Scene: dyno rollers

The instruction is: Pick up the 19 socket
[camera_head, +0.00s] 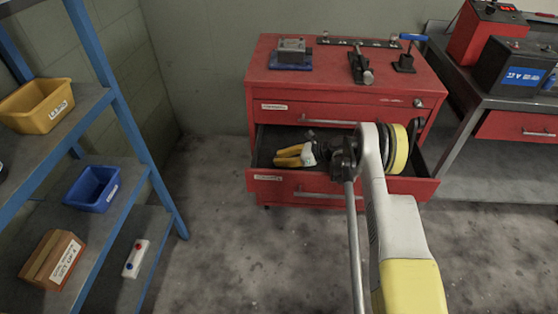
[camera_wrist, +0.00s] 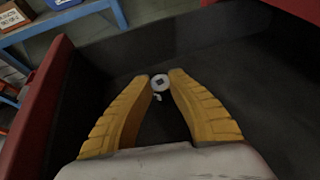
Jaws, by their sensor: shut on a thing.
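My gripper (camera_wrist: 160,79) has two yellow fingers closed together on a small silver socket (camera_wrist: 160,82) with a dark square hole facing the wrist camera. The socket sits between the fingertips; its size marking cannot be read. A small pale spot shows just below it. In the head view, my gripper (camera_head: 282,157) reaches into the open drawer (camera_head: 262,187) of the red tool cabinet, with the yellow fingers pointing left. The socket is hidden or too small to see there.
The drawer's dark floor (camera_wrist: 255,105) looks bare around the fingers, and its red side wall (camera_wrist: 38,115) rises at the left. The red cabinet top (camera_head: 330,80) holds tools. A blue shelf rack (camera_head: 100,110) with bins stands left. A bench with batteries (camera_head: 508,68) stands right.

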